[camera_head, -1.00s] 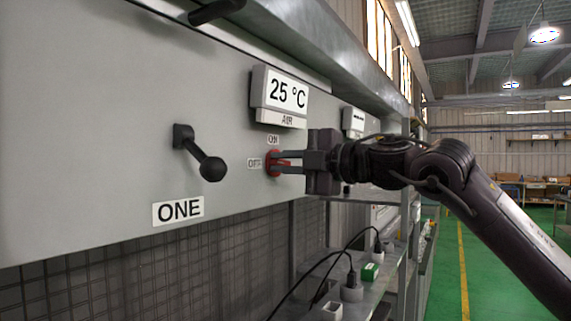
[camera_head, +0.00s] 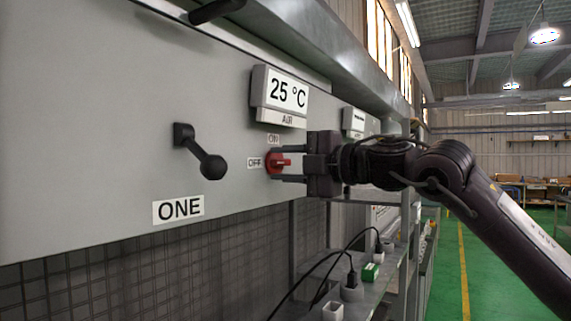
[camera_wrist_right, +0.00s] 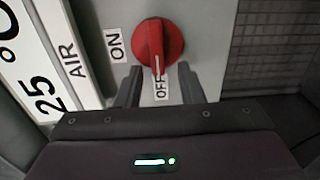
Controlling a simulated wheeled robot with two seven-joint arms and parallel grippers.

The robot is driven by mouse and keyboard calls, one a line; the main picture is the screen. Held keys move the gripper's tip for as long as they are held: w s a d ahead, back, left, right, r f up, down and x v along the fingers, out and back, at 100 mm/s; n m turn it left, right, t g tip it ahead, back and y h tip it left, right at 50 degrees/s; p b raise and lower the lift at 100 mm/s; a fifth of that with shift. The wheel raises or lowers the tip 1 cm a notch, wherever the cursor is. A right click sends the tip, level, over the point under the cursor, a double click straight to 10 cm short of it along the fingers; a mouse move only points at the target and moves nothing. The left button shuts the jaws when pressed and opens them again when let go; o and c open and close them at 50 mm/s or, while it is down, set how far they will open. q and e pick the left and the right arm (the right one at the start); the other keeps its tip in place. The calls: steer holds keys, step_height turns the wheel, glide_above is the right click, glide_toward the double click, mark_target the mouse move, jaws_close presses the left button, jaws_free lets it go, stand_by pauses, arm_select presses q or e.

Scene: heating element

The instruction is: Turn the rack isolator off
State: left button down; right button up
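The rack isolator is a red rotary knob (camera_head: 277,162) on the grey panel below the 25 °C AIR display. It also shows in the right wrist view (camera_wrist_right: 152,45), where the white line on its grip points at the OFF label (camera_wrist_right: 161,88). The ON label (camera_wrist_right: 116,45) is to its left there. My right gripper (camera_head: 283,164) is at the knob with its fingers spread. In the wrist view the two fingertips (camera_wrist_right: 159,72) are apart, with clear gaps to the knob's grip between them. My left gripper is not in view.
A black lever (camera_head: 208,164) sticks out of the panel above the ONE label (camera_head: 178,209). The AIR display (camera_head: 280,96) juts out just above the knob. Cables and plugs (camera_head: 350,285) are on a shelf below. The green floor at right is open.

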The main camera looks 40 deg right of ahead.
steer(key=shift+s+d+f+b, duration=0.1)
steer(key=shift+s+b, duration=0.15)
steer(key=shift+b, duration=0.05)
steer(key=b+v, duration=0.4)
steer(key=v, duration=0.3)
steer(key=shift+s, duration=0.2)
stand_by(0.4)
